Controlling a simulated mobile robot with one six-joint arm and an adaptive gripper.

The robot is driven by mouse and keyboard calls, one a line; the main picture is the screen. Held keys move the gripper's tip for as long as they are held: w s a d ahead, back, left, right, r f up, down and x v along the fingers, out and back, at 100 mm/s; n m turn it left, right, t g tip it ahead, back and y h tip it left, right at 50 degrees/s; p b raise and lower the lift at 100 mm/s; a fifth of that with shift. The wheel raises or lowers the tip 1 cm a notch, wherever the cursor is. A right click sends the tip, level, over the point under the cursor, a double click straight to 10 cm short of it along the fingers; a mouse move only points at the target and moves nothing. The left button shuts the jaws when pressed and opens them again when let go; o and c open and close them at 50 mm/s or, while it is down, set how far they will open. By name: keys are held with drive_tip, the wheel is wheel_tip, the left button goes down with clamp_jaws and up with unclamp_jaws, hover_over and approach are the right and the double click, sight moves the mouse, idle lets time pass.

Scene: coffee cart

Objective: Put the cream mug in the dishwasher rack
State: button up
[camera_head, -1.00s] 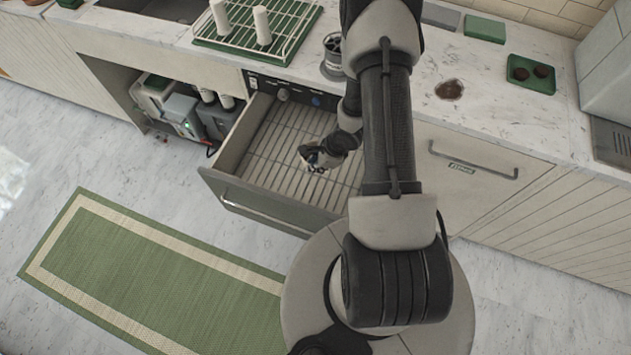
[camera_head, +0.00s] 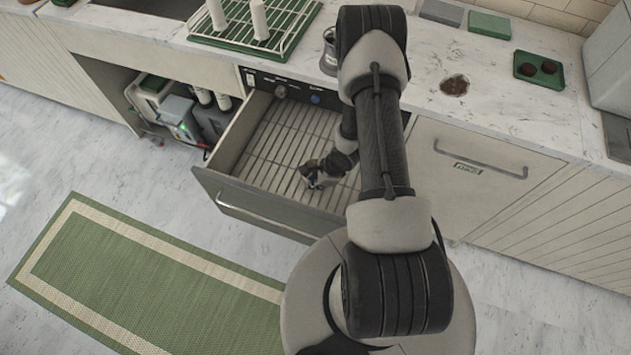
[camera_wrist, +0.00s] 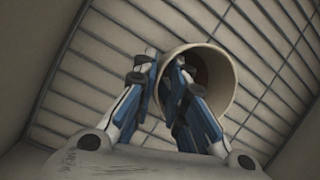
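The cream mug (camera_wrist: 226,66) shows in the wrist view with its round open mouth towards the camera and its inside in shadow. My gripper (camera_wrist: 165,66) is at the mug's left side. One finger is left of the mug wall and the other overlaps its mouth. A gap shows between the fingers, and I cannot tell whether they press on the wall. The dishwasher rack (camera_head: 268,145) is the slatted floor of the pulled-out drawer. In the head view my gripper (camera_head: 312,174) is low inside the drawer; the mug cannot be made out there.
The drawer front (camera_head: 255,207) and side walls surround my gripper. A green drying rack (camera_head: 235,38) with white cups stands on the counter above. A metal container (camera_head: 328,55) is near my arm. A green rug (camera_head: 135,270) lies on the floor.

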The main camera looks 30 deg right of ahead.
drive_tip(key=o, duration=0.5)
drive_tip(key=d+r+n+h+p, duration=0.25)
drive_tip(key=r+n, duration=0.35)
drive_tip(key=r, duration=1.4)
drive_tip(key=d+r+n+h+p, duration=0.25)
drive_tip(key=r+n, duration=0.25)
drive_tip(key=r, duration=1.4)
drive_tip(key=s+a+r+n+y, duration=0.1)
drive_tip(key=s+a+r+n, duration=0.3)
drive_tip(key=s+a+r, duration=0.1)
drive_tip(key=s+a+r+n, duration=0.4)
drive_tip(key=s+a+r, duration=0.1)
drive_tip(key=s+a, duration=0.1)
drive_tip(key=s+a+r+n+t+y, duration=0.1)
drive_tip(key=s+a+r+n, duration=0.4)
drive_tip(key=s+a, duration=0.1)
drive_tip(key=shift+s+a+r+y, duration=0.1)
drive_tip(key=shift+r+y, duration=0.15)
drive_tip(key=shift+y, duration=0.05)
